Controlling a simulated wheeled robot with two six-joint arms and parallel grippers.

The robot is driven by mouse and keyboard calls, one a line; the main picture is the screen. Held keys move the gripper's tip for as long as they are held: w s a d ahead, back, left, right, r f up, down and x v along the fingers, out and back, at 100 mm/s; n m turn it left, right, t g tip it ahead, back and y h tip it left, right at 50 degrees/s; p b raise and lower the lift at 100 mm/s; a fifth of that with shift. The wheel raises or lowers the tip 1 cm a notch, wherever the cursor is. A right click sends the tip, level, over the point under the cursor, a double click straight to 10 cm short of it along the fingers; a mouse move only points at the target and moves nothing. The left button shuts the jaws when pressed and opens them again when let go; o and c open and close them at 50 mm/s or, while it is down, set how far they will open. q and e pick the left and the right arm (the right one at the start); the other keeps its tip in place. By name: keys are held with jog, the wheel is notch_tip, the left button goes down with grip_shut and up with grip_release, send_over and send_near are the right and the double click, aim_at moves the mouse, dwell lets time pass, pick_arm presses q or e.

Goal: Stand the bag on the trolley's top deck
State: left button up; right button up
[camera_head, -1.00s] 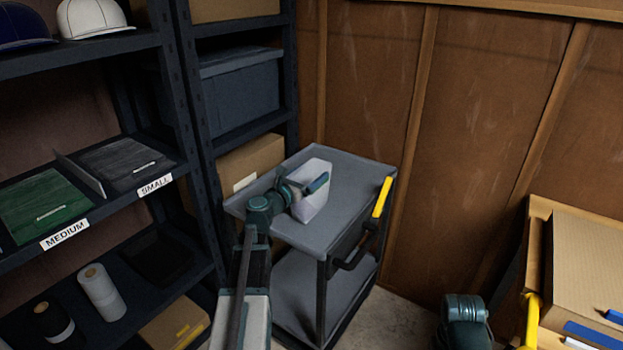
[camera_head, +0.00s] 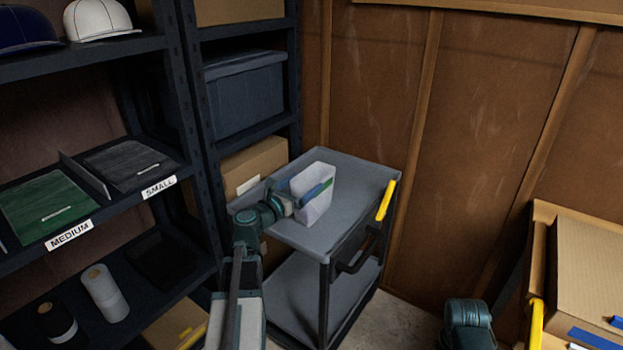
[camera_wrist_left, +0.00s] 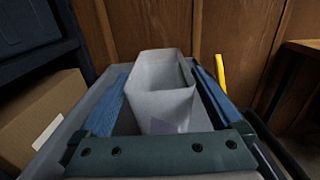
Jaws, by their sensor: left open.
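The pale grey-white bag (camera_head: 320,208) stands upright on the top deck of the grey trolley (camera_head: 358,185), near its left side. In the left wrist view the bag (camera_wrist_left: 160,105) shows its open top. My left gripper (camera_head: 306,186) reaches in from the left at the bag. Its blue fingers (camera_wrist_left: 160,78) are open, one on each side of the bag, with a gap visible on both sides. The bag's base is partly hidden in the wrist view by the gripper's palm. Of my right arm only a dark link shows at the bottom; its gripper is out of view.
Dark shelving with a cardboard box (camera_head: 255,165) stands close on the left. The deck behind and right of the bag is clear. A wooden bench (camera_head: 540,225) is at the right.

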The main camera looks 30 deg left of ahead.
pick_arm(q)
jog(key=s, duration=0.6)
jog(key=shift+s+a, duration=0.25)
jog(key=shift+s, duration=0.1)
